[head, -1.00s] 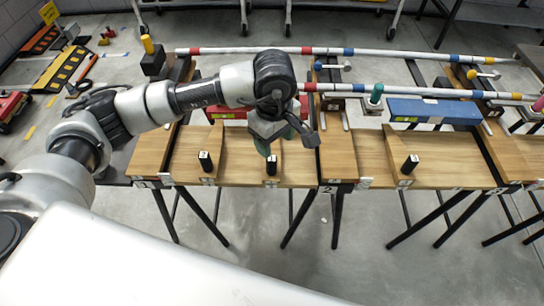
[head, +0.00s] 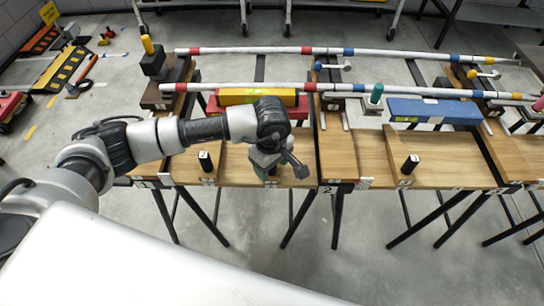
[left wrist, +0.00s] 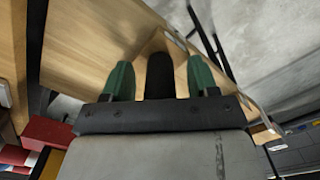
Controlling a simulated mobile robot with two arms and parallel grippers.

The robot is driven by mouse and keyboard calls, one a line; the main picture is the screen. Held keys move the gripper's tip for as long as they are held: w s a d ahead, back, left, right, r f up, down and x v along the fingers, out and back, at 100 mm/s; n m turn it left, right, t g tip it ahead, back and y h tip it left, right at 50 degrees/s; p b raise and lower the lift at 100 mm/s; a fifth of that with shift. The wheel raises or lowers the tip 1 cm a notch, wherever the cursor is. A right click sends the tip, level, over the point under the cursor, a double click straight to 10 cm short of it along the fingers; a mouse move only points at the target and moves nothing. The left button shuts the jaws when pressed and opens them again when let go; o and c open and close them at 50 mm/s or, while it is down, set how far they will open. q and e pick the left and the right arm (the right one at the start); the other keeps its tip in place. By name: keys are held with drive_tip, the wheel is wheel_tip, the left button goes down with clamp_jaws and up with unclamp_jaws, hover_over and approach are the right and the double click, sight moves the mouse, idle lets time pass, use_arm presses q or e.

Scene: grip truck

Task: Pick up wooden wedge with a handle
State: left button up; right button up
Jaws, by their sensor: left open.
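My left gripper (head: 265,168) points down over the near edge of the wooden bench. In the left wrist view its two green fingers (left wrist: 160,80) are open, one on each side of a black handle (left wrist: 160,68). The handle stands on a light wooden wedge (left wrist: 149,44), with visible room between it and the fingers. In the head view my arm and gripper hide this handle. Other black handles stand at the bench's near edge, one to the left (head: 205,161) and one to the right (head: 410,164). My right gripper is not in view.
A yellow beam (head: 240,97) on a red one and a blue beam (head: 435,111) lie farther back. Long striped poles (head: 350,89) run across behind. A raised wooden divider (head: 338,155) stands right of my gripper. Grey floor shows in front of the bench.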

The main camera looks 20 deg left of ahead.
use_arm(q)
clamp_jaws()
drive_tip(key=shift+r, duration=0.2)
